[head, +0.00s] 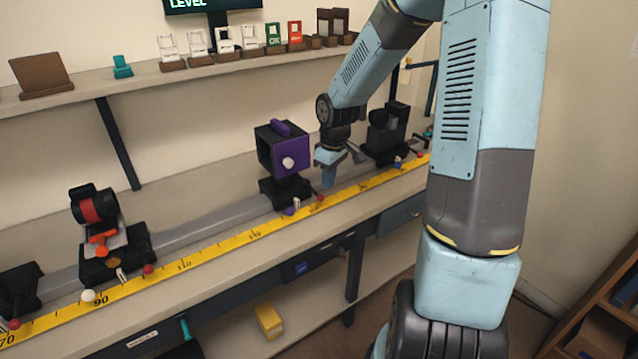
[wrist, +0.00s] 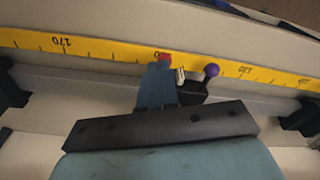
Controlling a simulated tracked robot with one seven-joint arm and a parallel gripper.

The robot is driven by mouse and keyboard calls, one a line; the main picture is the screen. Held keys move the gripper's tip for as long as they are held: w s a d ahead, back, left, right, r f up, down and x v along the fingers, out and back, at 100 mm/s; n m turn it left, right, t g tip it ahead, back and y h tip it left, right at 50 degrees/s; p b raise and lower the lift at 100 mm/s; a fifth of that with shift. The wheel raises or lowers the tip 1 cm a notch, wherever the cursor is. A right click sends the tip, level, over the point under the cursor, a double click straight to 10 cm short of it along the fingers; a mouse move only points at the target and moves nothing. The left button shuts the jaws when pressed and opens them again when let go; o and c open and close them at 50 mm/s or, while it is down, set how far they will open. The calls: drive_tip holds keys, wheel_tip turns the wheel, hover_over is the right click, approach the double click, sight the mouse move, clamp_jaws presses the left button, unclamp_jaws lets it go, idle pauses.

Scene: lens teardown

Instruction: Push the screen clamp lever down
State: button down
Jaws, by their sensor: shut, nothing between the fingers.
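A long rail bench carries several black carriers with small colored-knob levers beside the yellow scale (head: 220,245). My gripper (head: 328,180) points down just right of the purple box-shaped unit (head: 284,150). Its fingers are shut and empty. In the wrist view the fingertips (wrist: 158,68) are over the scale's edge, by a red knob (wrist: 165,59); I cannot tell if they touch. A purple knob lever (wrist: 211,70) stands just right of them. In the head view the red knob (head: 320,197) and purple knob (head: 289,211) are below the unit. Which lever is the screen clamp is unclear.
A black unit (head: 388,132) stands on the rail to the right, close to my gripper. A lens mount with a red band (head: 95,208) stands at left. A shelf (head: 100,84) with small cards is behind. The rail between lens mount and purple unit is free.

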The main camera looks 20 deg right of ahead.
wheel_tip(320, 180, up, 13)
drive_tip(key=shift+s+d+f, duration=0.2)
drive_tip(key=shift+s+d, duration=0.2)
drive_tip(key=shift+s, duration=0.05)
drive_tip(key=s+r+m+t, duration=0.2)
drive_tip(key=s+r+m, duration=0.2)
drive_tip(key=s, duration=0.9)
drive_tip(key=s+r+m+t, duration=0.2)
drive_tip(key=s+r, duration=0.6)
drive_tip(key=s, duration=0.5)
drive_tip(key=shift+a+m+t+h, duration=0.3)
drive_tip(key=shift+a+m+h, duration=0.1)
drive_tip(key=shift+m, duration=0.5)
